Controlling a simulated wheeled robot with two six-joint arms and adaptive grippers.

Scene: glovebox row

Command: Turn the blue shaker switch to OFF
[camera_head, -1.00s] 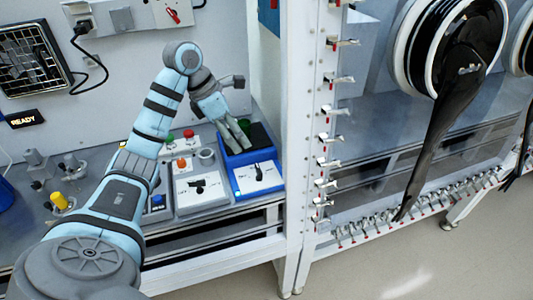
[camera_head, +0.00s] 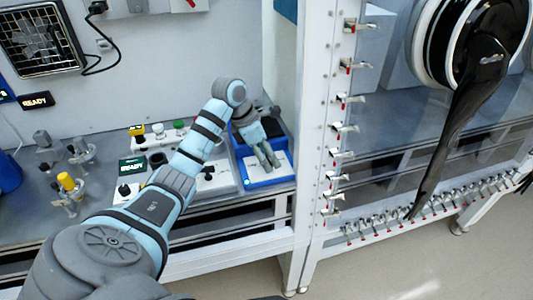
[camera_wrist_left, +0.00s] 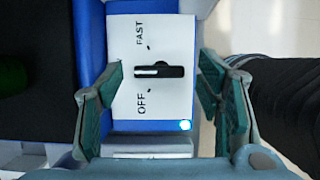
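The blue shaker (camera_head: 286,178) stands on the bench near its right end. Its white front panel (camera_wrist_left: 126,104) carries a black switch handle (camera_wrist_left: 160,71) between the printed words FAST and OFF. The handle lies across the panel in the left wrist view, pointing at neither word. A light on the shaker glows cyan (camera_wrist_left: 185,125). My left gripper (camera_head: 271,164) is over the panel, and its fingers hide the switch in the head view. In the left wrist view its open fingers (camera_wrist_left: 165,85) are on either side of the handle, apart from it. My right gripper is out of view.
A grey unit with a black knob (camera_head: 207,175) stands left of the shaker. A white frame post (camera_head: 312,120) rises close to the shaker's right.

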